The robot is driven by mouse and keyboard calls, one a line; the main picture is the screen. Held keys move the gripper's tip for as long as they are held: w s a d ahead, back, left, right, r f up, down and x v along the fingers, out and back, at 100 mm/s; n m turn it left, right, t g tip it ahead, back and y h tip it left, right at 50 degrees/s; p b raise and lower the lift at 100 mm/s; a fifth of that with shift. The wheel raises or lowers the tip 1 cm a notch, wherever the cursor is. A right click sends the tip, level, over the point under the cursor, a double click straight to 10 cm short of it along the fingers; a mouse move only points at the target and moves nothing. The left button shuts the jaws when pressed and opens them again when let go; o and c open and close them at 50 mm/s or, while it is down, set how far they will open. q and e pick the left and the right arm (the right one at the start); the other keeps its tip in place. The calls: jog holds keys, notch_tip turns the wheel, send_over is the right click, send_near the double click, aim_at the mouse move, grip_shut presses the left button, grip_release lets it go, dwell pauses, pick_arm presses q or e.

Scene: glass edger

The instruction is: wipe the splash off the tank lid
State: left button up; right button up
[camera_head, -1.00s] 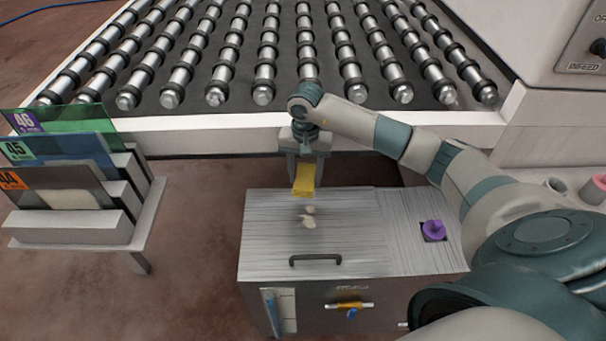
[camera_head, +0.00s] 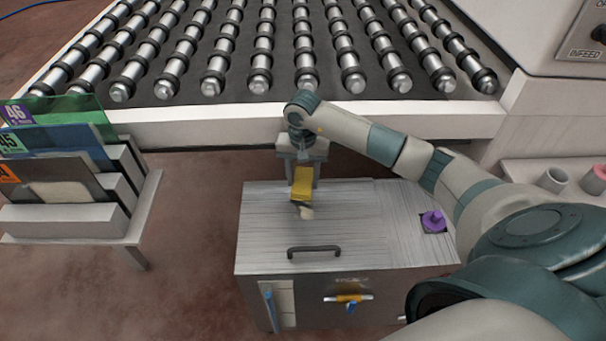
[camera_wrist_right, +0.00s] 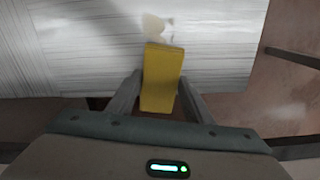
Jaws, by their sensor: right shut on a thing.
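The tank lid (camera_head: 345,222) is a brushed-metal top with a dark handle (camera_head: 314,249) near its front edge. A small cream splash (camera_head: 306,213) lies on the lid left of centre, and it also shows near the top of the right wrist view (camera_wrist_right: 155,27). My right gripper (camera_head: 302,178) is shut on a yellow block (camera_head: 302,186), which looks like a sponge. The block's near end is right at the splash and hides part of it in the head view. I cannot tell whether it touches the lid. My left gripper is not in view.
A purple knob (camera_head: 433,221) stands on the lid's right part. A roller conveyor (camera_head: 260,85) runs behind the tank. A rack of numbered glass sheets (camera_head: 70,215) stands at the left. Cups (camera_head: 553,179) sit at the right. Bare floor lies between rack and tank.

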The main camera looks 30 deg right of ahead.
aim_at(304, 191)
jog(key=shift+f, duration=0.5)
jog(key=shift+f+b, duration=1.05)
jog(key=shift+b, duration=0.1)
dwell(0.5)
jog(key=shift+s, duration=0.1)
jog(key=shift+s+a+r, duration=0.1)
jog(key=shift+s+a, duration=0.1)
jog(key=shift+s, duration=0.2)
jog(key=shift+s+a+p, duration=0.45)
jog(key=shift+s+a, duration=0.15)
jog(key=shift+s, duration=0.3)
jog(key=shift+s+a, duration=0.1)
jog(key=shift+s, duration=0.1)
jog(key=shift+s+a, duration=0.45)
jog(key=shift+s, duration=0.3)
jog(key=shift+s+a, duration=0.45)
jog(key=shift+s, duration=0.25)
